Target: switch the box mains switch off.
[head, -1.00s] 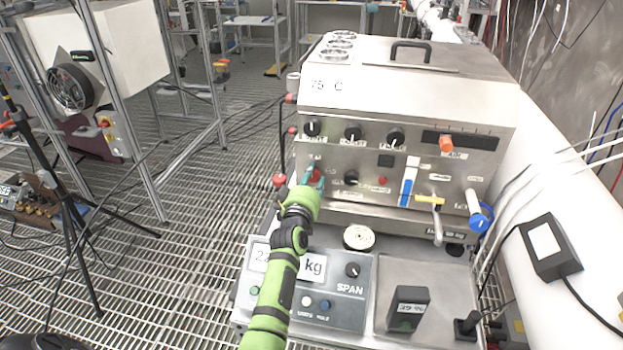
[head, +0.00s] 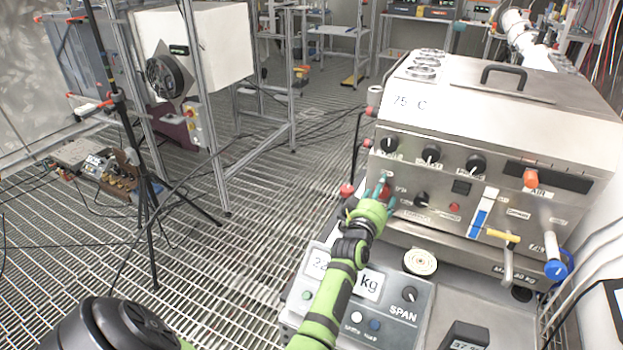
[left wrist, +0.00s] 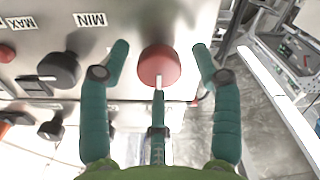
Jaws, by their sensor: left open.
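The steel box (head: 440,110) stands at the right in the head view, with knobs and switches on its front. A red rotary knob, which looks like the mains switch (head: 387,191), is low on the left of that front, partly hidden by my left gripper (head: 379,190). In the left wrist view the red switch (left wrist: 159,66) has a white mark pointing toward the picture's bottom. My left gripper (left wrist: 163,72) is open, with teal fingers on either side of the switch and a third finger below it. I cannot tell whether any finger touches it. My right gripper is not in view.
Black knobs (head: 431,154) sit above and right of the switch; a blue-handled lever (head: 480,218) and a yellow-handled valve (head: 500,236) are farther right. A tripod (head: 140,150) stands left on open grating floor (head: 240,230).

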